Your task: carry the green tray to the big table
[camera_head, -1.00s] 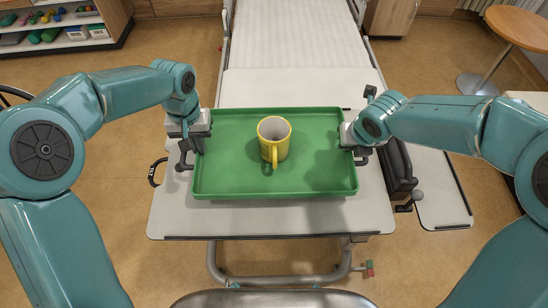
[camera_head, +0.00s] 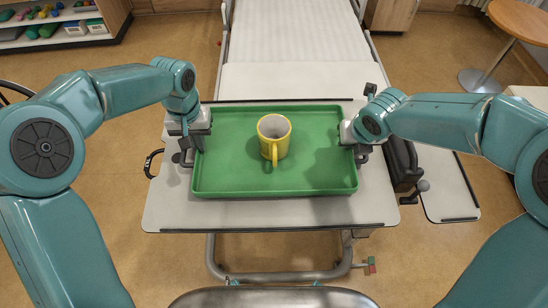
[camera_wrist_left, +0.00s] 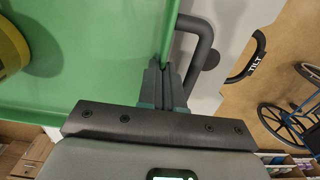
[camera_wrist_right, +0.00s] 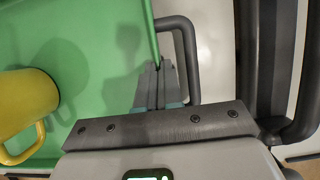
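The green tray (camera_head: 225,180) is level in front of me, over a pale overbed table (camera_head: 270,213). I cannot tell whether it touches the tabletop. A yellow mug (camera_head: 268,147) stands upright on it, slightly left of its middle. My left gripper (camera_head: 192,145) is at the tray's left side; in the left wrist view its fingers (camera_wrist_left: 165,85) are closed together on the rim by a dark handle (camera_wrist_left: 208,55). My right gripper (camera_head: 358,152) is at the right side, its fingers (camera_wrist_right: 160,85) closed on the opposite rim. No table is clearly identifiable as the big table.
A bed (camera_head: 290,50) stretches away behind the overbed table. A round wooden table (camera_head: 522,22) stands far right, a shelf (camera_head: 60,38) far left. A wheelchair (camera_wrist_left: 295,120) shows in the left wrist view. Open floor (camera_head: 110,200) lies left of the overbed table.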

